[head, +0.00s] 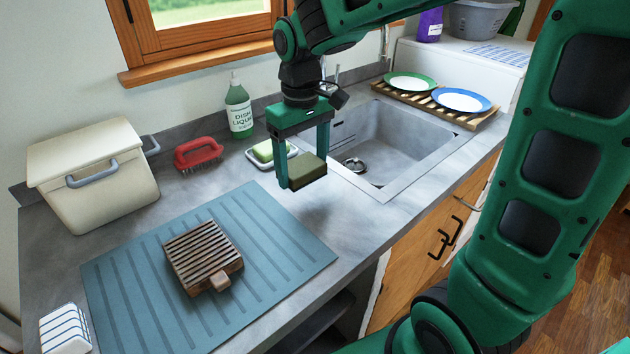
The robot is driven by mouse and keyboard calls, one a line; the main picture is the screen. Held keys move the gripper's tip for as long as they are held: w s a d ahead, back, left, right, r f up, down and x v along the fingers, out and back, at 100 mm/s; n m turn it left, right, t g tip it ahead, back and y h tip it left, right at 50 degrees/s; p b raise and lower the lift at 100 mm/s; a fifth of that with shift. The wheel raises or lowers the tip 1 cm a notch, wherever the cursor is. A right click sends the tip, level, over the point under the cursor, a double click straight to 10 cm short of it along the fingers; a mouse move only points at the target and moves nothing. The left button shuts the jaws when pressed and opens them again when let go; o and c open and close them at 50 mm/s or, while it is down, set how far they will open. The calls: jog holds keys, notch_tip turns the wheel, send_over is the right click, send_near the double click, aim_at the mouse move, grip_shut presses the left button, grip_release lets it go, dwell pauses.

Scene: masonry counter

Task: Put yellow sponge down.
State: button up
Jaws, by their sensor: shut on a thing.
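My gripper (302,172) is shut on a sponge (307,172) with an olive-yellow top and a darker side. It holds the sponge above the counter, just left of the sink's front left corner. The sponge looks apart from the counter, with a soft shadow below it. One finger hides part of its left side.
The sink (385,140) lies to the right. Behind the gripper are a green sponge or soap in a white dish (284,160), a dish liquid bottle (239,108) and a red brush (198,153). A blue mat (285,240) bears a slatted wooden block (203,257). A cream bin (95,180) stands left. The counter (335,215) is bare in front of the sponge.

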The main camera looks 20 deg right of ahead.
aim_at(317, 161)
jog(key=d+f, duration=0.2)
jog(key=d, duration=0.1)
jog(key=shift+w+d+f, duration=0.15)
jog(key=shift+w, duration=0.05)
jog(key=shift+f, duration=1.85)
jog(key=shift+f, duration=0.1)
jog(key=o, duration=1.3)
notch_tip(317, 161, up, 12)
jog(key=shift+r, duration=0.1)
